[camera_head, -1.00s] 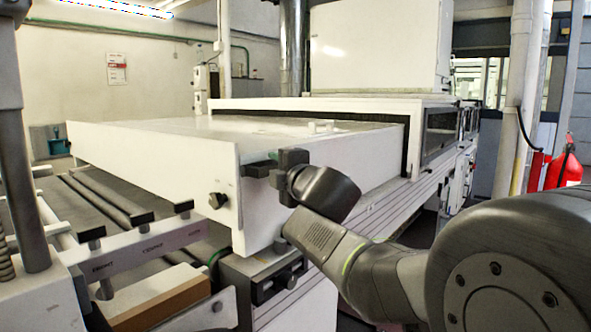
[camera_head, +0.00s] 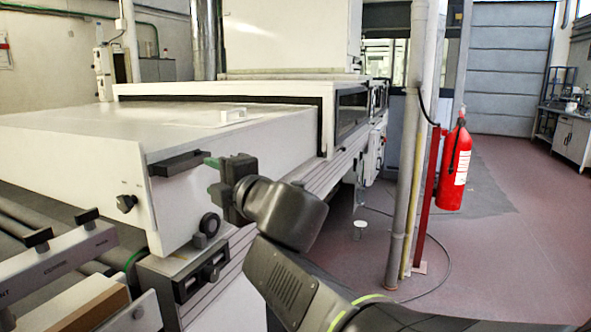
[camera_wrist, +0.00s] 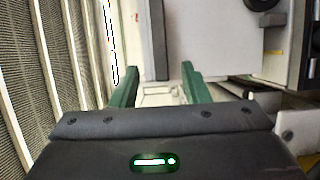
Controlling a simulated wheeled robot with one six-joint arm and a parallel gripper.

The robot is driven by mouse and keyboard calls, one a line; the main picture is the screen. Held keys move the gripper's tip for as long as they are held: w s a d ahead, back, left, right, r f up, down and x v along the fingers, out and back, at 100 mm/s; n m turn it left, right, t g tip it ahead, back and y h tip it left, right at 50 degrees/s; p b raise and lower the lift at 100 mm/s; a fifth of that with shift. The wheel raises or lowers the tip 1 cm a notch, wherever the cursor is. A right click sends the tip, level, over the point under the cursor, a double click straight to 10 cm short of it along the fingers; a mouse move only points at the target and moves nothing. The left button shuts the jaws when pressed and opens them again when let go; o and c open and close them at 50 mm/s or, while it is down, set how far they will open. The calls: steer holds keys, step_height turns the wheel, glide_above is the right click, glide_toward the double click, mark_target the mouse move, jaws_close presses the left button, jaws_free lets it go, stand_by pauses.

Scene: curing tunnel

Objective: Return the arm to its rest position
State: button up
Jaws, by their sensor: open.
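My gripper (camera_head: 212,162) is at the left end of my dark arm, beside the near side of the white curing tunnel's front section (camera_head: 60,125). Its green fingers also show in the wrist view (camera_wrist: 158,70), spread apart with a gap between them. I see nothing held in them. Pale shapes show in the gap, seemingly behind the fingers. In the head view the gripper overlaps the tunnel's side wall, to the right of a black handle (camera_head: 175,163). I cannot tell whether it touches the wall.
A small white piece (camera_head: 233,114) lies on the tunnel's flat top. Rollers (camera_head: 30,225) are at lower left. Pipes (camera_head: 410,150) and a red fire extinguisher (camera_head: 455,168) stand to the right. The reddish floor (camera_head: 500,240) beyond is open, with a cable across it.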

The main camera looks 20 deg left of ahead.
mark_target(190, 165)
steer(key=shift+v, duration=0.85)
steer(key=shift+a, duration=0.1)
steer(key=b+x, duration=0.3)
steer(key=x, duration=1)
steer(key=shift+w+b, duration=0.1)
steer(key=shift+b, duration=0.25)
steer(key=shift+w+a, duration=0.2)
steer(key=shift+a, duration=0.1)
steer(key=shift+w, duration=0.1)
steer(key=shift+d, duration=0.15)
